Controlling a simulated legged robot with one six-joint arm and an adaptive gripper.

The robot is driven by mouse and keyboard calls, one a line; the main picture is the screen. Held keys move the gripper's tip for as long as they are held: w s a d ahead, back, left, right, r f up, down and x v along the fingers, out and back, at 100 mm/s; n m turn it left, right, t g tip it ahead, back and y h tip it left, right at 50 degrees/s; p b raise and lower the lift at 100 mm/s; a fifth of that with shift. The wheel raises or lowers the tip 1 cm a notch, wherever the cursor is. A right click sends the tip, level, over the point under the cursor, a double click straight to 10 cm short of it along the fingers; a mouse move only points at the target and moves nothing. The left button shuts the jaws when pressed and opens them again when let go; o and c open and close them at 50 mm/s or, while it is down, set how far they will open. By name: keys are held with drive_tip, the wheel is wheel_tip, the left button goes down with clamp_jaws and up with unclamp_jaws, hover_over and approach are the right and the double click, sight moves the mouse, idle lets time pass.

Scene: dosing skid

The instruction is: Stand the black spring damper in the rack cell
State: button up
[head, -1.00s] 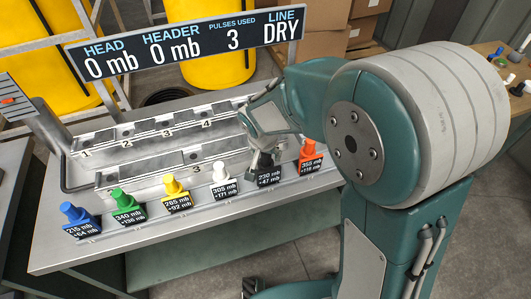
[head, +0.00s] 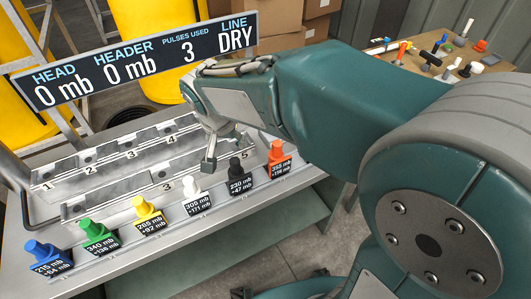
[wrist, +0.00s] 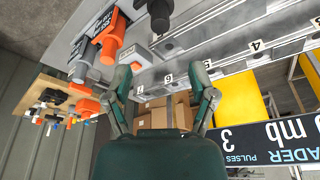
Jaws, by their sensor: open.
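The black damper (head: 236,170) stands upright in the front row, behind a label reading 230 mb +47 mb, between the white and orange pieces. In the wrist view, a black round-topped piece (wrist: 160,14) shows at the top edge, beyond the fingers. My gripper (head: 220,153) is open and empty above the skid, just left of the black damper and apart from it. In the wrist view, its two fingers (wrist: 162,72) are spread wide with nothing between them. The rack (head: 130,160) has numbered cells in two rows; my gripper and arm hide part of its right end.
Blue (head: 40,250), green (head: 93,230), yellow (head: 146,208), white (head: 193,189) and orange (head: 276,150) pieces stand in the same front row. A display board (head: 140,58) spans behind the rack. A wooden table (head: 420,58) with several loose parts stands at the back right.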

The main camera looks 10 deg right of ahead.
drive_tip(key=s+d+r+n+t, duration=0.1)
drive_tip(key=s+d+r, duration=0.1)
drive_tip(key=s+d, duration=0.4)
drive_tip(key=s+d+r+n+t+y, duration=0.1)
drive_tip(key=s+d+r+n, duration=0.1)
drive_tip(key=s+d, duration=0.5)
drive_tip(key=s+r, duration=0.1)
drive_tip(key=s, duration=0.2)
drive_tip(key=shift+d+r+n+t, duration=0.3)
